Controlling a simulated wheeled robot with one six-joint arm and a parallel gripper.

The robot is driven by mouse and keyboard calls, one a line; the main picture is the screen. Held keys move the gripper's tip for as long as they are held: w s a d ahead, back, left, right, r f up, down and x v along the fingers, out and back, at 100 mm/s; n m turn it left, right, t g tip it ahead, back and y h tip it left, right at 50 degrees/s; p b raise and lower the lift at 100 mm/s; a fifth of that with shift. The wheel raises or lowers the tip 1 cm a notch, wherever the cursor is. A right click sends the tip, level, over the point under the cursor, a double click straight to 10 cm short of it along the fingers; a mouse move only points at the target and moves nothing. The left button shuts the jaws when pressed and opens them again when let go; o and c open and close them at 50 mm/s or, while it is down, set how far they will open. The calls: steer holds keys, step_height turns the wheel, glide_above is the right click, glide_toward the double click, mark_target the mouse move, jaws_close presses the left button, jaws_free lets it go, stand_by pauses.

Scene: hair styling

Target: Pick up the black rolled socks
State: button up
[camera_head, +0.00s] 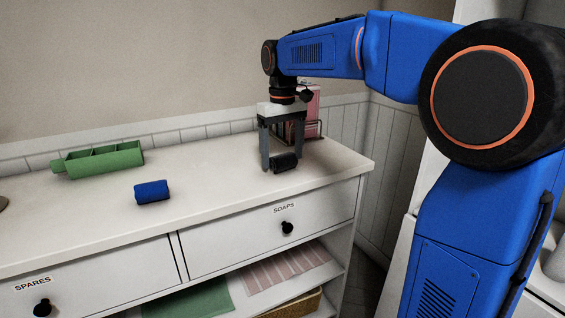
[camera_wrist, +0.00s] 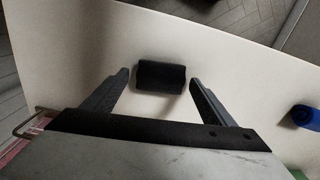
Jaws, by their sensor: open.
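The black rolled socks (camera_head: 285,162) lie on the white dresser top (camera_head: 220,190) near its right end. They also show in the wrist view (camera_wrist: 161,77) as a dark roll lying sideways. My gripper (camera_head: 281,162) is above and around them, pointing down, with its fingers apart. In the wrist view my gripper (camera_wrist: 160,78) is open, with one finger on each side of the roll. A gap shows between the left finger and the roll, and a small gap on the right. I cannot tell how high the fingertips are above the top.
A blue roll (camera_head: 152,192) lies to the left, and a green divided tray (camera_head: 104,160) stands behind it. A pink item in a wire rack (camera_head: 312,115) stands close behind my gripper. Drawers labelled SPARES (camera_head: 85,285) and SOAPS (camera_head: 275,235) are shut.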

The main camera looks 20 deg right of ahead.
steer(key=shift+f, duration=0.8)
steer(key=c, duration=1.1)
steer(key=shift+r, duration=0.15)
